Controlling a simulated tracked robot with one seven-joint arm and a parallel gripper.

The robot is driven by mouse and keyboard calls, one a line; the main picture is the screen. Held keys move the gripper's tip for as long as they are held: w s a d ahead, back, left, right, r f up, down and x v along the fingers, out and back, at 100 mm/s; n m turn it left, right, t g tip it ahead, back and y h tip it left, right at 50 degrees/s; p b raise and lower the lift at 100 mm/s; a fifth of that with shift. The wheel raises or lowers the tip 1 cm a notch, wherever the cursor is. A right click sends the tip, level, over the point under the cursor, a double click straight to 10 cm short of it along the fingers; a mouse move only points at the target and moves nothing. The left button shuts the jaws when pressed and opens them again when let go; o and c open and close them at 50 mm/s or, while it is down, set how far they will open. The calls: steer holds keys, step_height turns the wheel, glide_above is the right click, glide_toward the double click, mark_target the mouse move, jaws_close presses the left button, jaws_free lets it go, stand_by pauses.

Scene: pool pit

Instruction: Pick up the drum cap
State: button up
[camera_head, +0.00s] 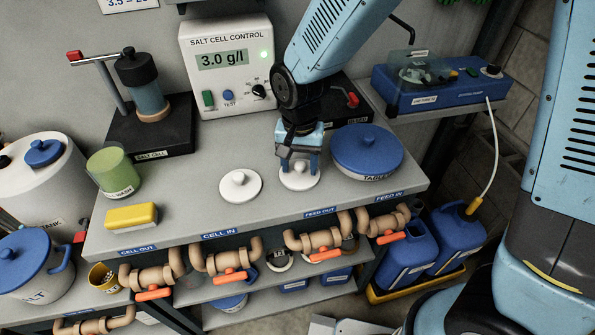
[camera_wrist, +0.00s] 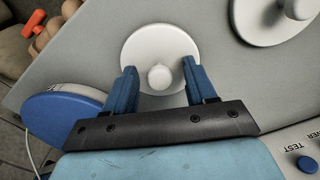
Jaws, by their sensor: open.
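Two round white caps with centre knobs stand on the grey bench, and no label shows which is the drum cap. One white cap (camera_head: 299,182) is under my gripper (camera_head: 299,168); the wrist view shows this cap (camera_wrist: 160,45) with its knob between the fingers. My gripper (camera_wrist: 160,78) is open, its blue fingers on either side of the knob, with a gap to it on both sides. In the head view the fingers hide part of the cap. The other white cap (camera_head: 240,187) lies to the left, and its edge shows in the wrist view (camera_wrist: 270,20).
A blue-lidded tablet tub (camera_head: 367,150) stands close right of my gripper. The salt cell control box (camera_head: 226,70) is behind. A yellow sponge (camera_head: 131,217) and green cup (camera_head: 112,172) are at left. Pipes with orange valve handles (camera_head: 231,276) run below the bench edge (camera_head: 270,222).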

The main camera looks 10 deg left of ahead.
jaws_close()
stand_by(0.5)
steer(key=shift+r, duration=0.1)
